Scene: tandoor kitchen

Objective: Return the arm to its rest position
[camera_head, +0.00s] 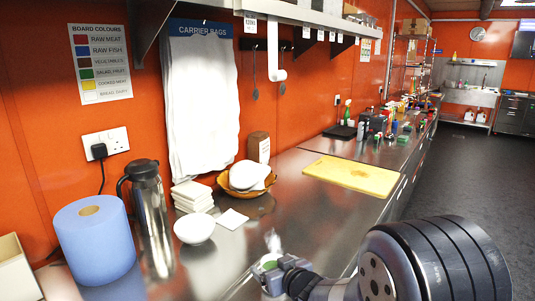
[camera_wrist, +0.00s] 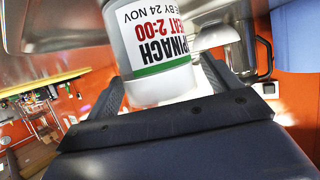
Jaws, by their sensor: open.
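My arm reaches in from the lower right in the head view, with my gripper (camera_head: 274,264) low over the near part of the steel counter. In the wrist view my gripper's two dark fingers stand apart, one on each side of a white tub (camera_wrist: 160,60). The tub carries a label with partly cut-off black and red lettering, "PINACH", "2:00" and "BY 24 NOV", and a green stripe. I cannot tell whether the fingers touch it. In the head view only a small green and pale patch shows at the gripper.
A white bowl (camera_head: 195,229), a steel jug (camera_head: 148,205), a blue roll (camera_head: 94,243) and a wooden bowl (camera_head: 262,206) stand left of my gripper. A yellow board (camera_head: 352,175) lies further back. A shelf (camera_head: 270,12) overhangs the counter. The floor (camera_head: 470,170) at right is clear.

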